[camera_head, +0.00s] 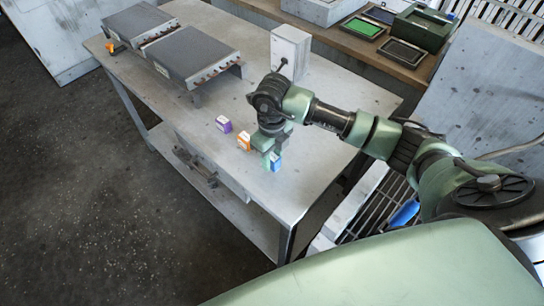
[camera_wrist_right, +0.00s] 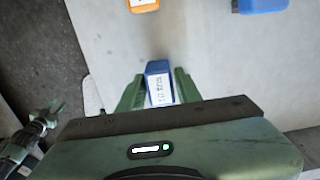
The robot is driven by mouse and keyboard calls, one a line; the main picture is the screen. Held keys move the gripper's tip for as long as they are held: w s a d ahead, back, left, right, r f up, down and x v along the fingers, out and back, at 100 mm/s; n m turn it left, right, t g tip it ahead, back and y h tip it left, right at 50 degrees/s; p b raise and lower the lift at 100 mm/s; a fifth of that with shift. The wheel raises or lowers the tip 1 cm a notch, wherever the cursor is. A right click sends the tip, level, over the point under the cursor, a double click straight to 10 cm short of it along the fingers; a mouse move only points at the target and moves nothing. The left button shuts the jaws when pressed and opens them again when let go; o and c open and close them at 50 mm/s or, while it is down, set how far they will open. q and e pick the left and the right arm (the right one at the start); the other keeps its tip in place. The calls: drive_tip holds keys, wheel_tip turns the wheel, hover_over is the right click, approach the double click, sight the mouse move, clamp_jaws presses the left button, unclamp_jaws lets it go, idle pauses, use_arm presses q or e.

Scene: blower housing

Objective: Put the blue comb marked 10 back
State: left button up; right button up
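A blue comb with a white label (camera_wrist_right: 158,85) is between the two green fingers of my right gripper (camera_wrist_right: 158,92) in the right wrist view. The label's print is too small to read surely. In the head view the same blue comb (camera_head: 276,164) shows at the tip of my right gripper (camera_head: 271,158), over the near part of the table. I cannot tell whether it touches the tabletop. My left gripper seems to show, small and dark, at the left of the right wrist view (camera_wrist_right: 52,112).
An orange block (camera_head: 244,140) and a purple block (camera_head: 223,124) stand near the table's left edge. A second blue piece (camera_wrist_right: 262,5) shows in the right wrist view. Grey units (camera_head: 190,55) and a pale box (camera_head: 290,50) stand farther back on the table (camera_head: 190,100).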

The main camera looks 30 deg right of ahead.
sight(272, 156)
drive_tip(key=shift+o, duration=0.7)
drive_tip(key=shift+r, duration=0.6)
wheel_tip(272, 156, up, 10)
drive_tip(key=b, duration=0.3)
drive_tip(key=shift+f, duration=0.15)
drive_tip(key=shift+r, duration=0.7)
